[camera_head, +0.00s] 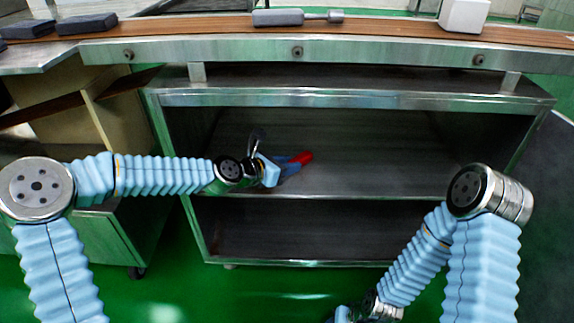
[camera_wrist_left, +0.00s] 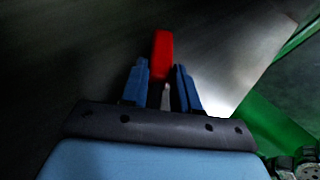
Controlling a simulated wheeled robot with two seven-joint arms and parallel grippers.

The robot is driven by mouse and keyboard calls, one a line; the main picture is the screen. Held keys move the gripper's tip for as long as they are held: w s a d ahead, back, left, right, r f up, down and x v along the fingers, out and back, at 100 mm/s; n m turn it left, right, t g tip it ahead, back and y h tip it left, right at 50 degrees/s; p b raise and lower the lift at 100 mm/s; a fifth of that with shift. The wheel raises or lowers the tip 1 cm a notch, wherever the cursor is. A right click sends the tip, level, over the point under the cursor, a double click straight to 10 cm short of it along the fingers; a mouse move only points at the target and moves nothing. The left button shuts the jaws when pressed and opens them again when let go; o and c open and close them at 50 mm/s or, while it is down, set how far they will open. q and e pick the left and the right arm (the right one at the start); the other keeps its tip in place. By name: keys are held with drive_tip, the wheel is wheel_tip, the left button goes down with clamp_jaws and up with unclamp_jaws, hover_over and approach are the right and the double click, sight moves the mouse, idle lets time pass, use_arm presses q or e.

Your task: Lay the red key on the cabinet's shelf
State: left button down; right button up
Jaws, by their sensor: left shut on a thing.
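The red key (camera_head: 302,158) is in my left gripper (camera_head: 286,167), inside the cabinet opening over the middle shelf. In the left wrist view the red key (camera_wrist_left: 162,56) stands out between the two blue fingers of my left gripper (camera_wrist_left: 162,85), with a thin grey part below its red head. The gripper is shut on it. The cabinet's shelf (camera_head: 370,165) is a bare metal board below the key; I cannot tell whether the key touches it. My right arm hangs at the lower right, and its fingers are out of view.
The cabinet's steel frame (camera_head: 350,98) bounds the opening above, and a lower compartment (camera_head: 320,228) lies below. On the counter above are dark blocks (camera_head: 87,24), a grey handled tool (camera_head: 297,17) and a white block (camera_head: 464,14). The shelf is clear right of the key.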

use_arm(q)
drive_tip(key=shift+f, duration=0.15)
drive_tip(key=c, duration=0.8)
unclamp_jaws()
drive_tip(key=shift+s+a+r, duration=0.15)
drive_tip(key=shift+a+r, duration=0.1)
drive_tip(key=shift+r, duration=0.05)
drive_tip(key=p+v, duration=0.3)
drive_tip(key=v, duration=0.8)
drive_tip(key=shift+s+r, duration=0.1)
drive_tip(key=shift+s, duration=0.1)
